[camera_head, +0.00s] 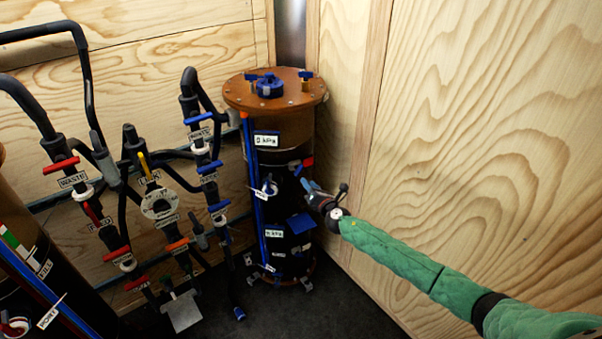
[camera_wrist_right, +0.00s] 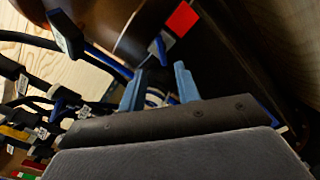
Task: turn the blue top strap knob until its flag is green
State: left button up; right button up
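The blue top strap knob (camera_head: 298,170) is on the upper strap of the tall filter tank (camera_head: 291,108), on its right side. Its flag (camera_head: 308,161) shows red. In the right wrist view the blue knob (camera_wrist_right: 160,48) is just beyond the fingers, and the red flag (camera_wrist_right: 181,18) is up and right of it. My right gripper (camera_head: 305,186) is just below and right of the knob in the head view. In the wrist view its two blue fingers (camera_wrist_right: 158,85) are apart, with nothing seen clasped between them. My left gripper is out of view.
Black pipes with red and blue valve handles (camera_head: 198,118) stand left of the tank. Another dark tank (camera_head: 28,235) is at the far left. A plywood wall (camera_head: 480,130) is close on the right. Dark floor (camera_head: 285,320) lies clear in front.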

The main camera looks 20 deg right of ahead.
aim_at(300, 172)
jog(key=w, duration=0.4)
jog(key=w+a, duration=0.1)
jog(key=w, duration=0.1)
jog(key=shift+w+p, duration=0.1)
jog(key=shift+p, duration=0.25)
jog(key=shift+w+a+f, duration=0.1)
jog(key=shift+w+f, duration=0.05)
jog(key=shift+w, duration=0.7)
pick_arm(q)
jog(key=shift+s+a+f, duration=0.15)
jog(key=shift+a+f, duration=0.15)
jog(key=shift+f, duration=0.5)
pick_arm(e)
grip_shut()
